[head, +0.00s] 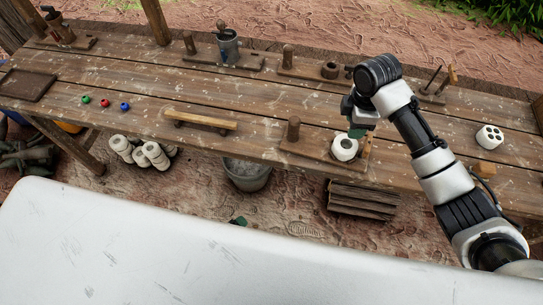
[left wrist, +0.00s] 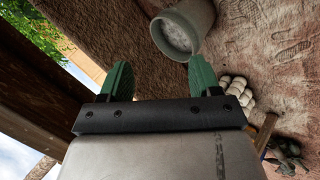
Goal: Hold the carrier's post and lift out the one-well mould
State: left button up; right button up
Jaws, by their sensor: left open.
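The one-well mould (head: 344,148), a white block with one dark round well, sits on a wooden carrier board (head: 308,151) near the table's front edge. The carrier's dark round post (head: 293,129) stands upright at the board's left end. My right gripper (head: 356,133) points down just above and behind the mould; its arm hides part of it, and I cannot tell its opening or any contact. My left gripper (left wrist: 158,78) is open and empty in the left wrist view, with green fingers apart. A green fingertip of it (head: 238,221) shows low before the table in the head view.
A white mould with several wells (head: 489,136) stands at the right. A wooden bar (head: 201,121) and red, green and blue beads (head: 104,103) lie left. Other post boards (head: 287,55) line the back. A bucket (head: 247,174) and stacked wood (head: 361,199) are below the front edge.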

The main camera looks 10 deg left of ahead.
pick_arm(q)
jog(key=w+d+r+n+t+h, duration=0.1)
jog(key=w+d+r+n+t, duration=0.1)
jog(key=w+r+n, duration=0.2)
jog(key=w+d+r+n+t, duration=0.2)
jog(key=r+n, duration=0.3)
jog(key=r, duration=0.4)
jog(key=w+d+r+n+t+h, duration=0.1)
jog(key=w+d+r+n+t, duration=0.1)
jog(key=w+r+n, duration=0.3)
jog(key=shift+w+d+r+h, duration=0.3)
jog(key=shift+d+r, duration=0.3)
jog(key=shift+r, duration=0.05)
jog(key=n+t, duration=0.3)
jog(key=n, duration=0.5)
send_near(291, 129)
jog(key=x, duration=1)
jog(key=shift+d+r, duration=0.1)
jog(key=c, duration=1.1)
